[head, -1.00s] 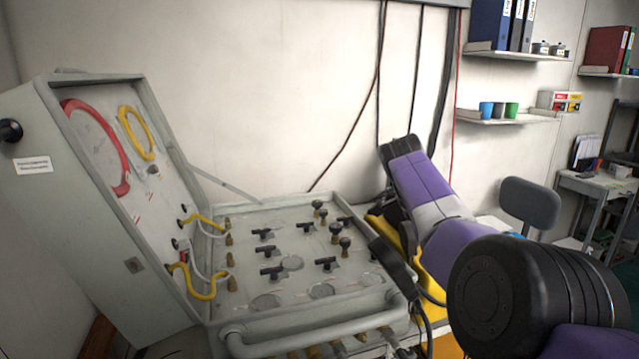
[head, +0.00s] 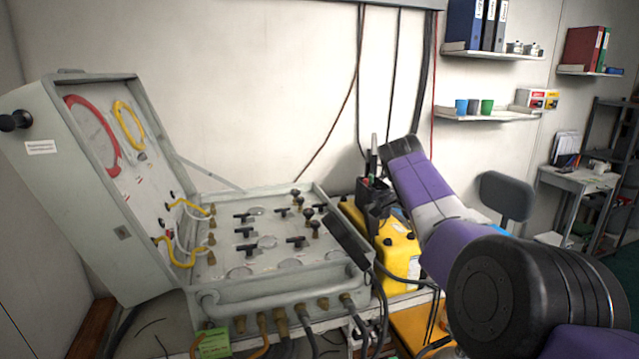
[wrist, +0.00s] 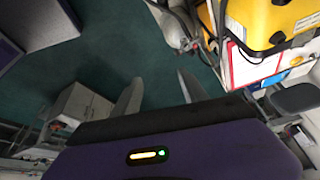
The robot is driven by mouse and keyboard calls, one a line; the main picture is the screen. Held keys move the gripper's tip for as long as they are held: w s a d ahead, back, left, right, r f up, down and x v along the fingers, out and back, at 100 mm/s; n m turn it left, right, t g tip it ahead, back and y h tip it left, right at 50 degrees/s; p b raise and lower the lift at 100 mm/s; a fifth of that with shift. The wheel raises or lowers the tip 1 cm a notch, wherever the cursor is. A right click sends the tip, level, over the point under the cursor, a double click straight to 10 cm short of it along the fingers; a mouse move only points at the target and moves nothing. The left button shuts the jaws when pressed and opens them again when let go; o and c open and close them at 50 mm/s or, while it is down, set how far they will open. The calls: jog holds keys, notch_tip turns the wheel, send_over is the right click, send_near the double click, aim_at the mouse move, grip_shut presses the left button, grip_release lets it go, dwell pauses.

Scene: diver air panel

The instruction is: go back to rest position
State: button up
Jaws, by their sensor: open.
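My gripper (wrist: 158,88) is open and empty in the wrist view. Its two grey fingers are well apart, with green floor beyond them. In the head view my purple arm reaches up from the lower right and bends at the right side of the air panel (head: 218,272). The fingertips cannot be made out clearly there. The panel's case stands open with its lid up at the left. Several black-handled valves (head: 245,232) and dark knobs (head: 308,212) sit on its face. Nothing is held.
A yellow case (head: 398,248) stands right of the panel, close to my arm; it also shows in the wrist view (wrist: 268,18). A grey chair (head: 507,196), a desk (head: 578,180) and wall shelves (head: 487,115) are further right. Hoses hang from the panel's front.

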jog(key=w+r+n+t, duration=0.4)
jog(key=w+r+t, duration=0.1)
jog(key=w, duration=0.5)
jog(key=w+d+f+n+t, duration=0.2)
jog(key=w+f+n+t, duration=0.2)
jog(key=f+t, duration=0.15)
jog(key=s+f+n+t+y, duration=0.2)
jog(key=s+f+n+t, duration=0.4)
jog(key=s+f, duration=0.85)
jog(key=s+a+r+n+g+y, duration=0.1)
jog(key=s+a+n, duration=0.1)
jog(key=s, duration=2.6)
jog(key=s+a+n+g+y, duration=0.1)
jog(key=s+a, duration=0.3)
jog(key=s, duration=2.4)
jog(key=shift+s+r+n, duration=0.15)
jog(key=shift+r+n, duration=0.25)
jog(key=shift+n, duration=0.1)
